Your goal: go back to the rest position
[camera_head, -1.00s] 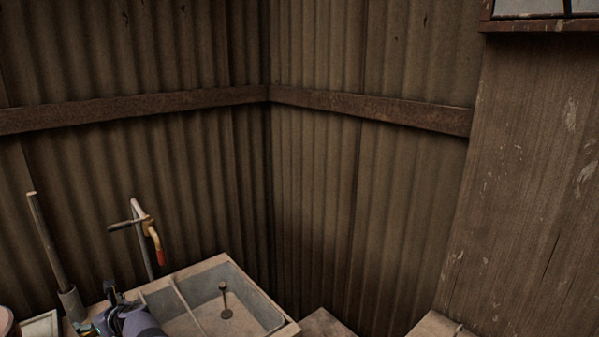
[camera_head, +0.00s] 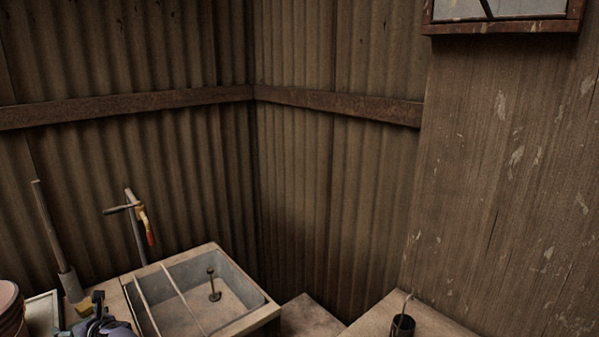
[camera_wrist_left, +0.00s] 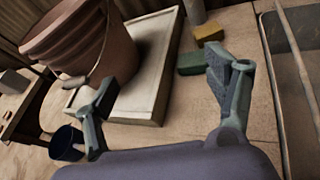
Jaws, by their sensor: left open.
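My left gripper (camera_head: 96,318) shows at the bottom left of the head view, cut off by the lower edge, over the bench beside the sink. In the left wrist view its two fingers (camera_wrist_left: 165,95) are spread wide apart with nothing between them. Below them are a shallow pale tray (camera_wrist_left: 150,70) and bare bench top. My right gripper is not in either view.
A terracotta bucket (camera_wrist_left: 75,40), a green block (camera_wrist_left: 192,63) and a yellow block (camera_wrist_left: 208,34) are close to the left gripper. A sink (camera_head: 255,303) with a drain plug stands right of it. A dark cup (camera_head: 402,326) is at lower right.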

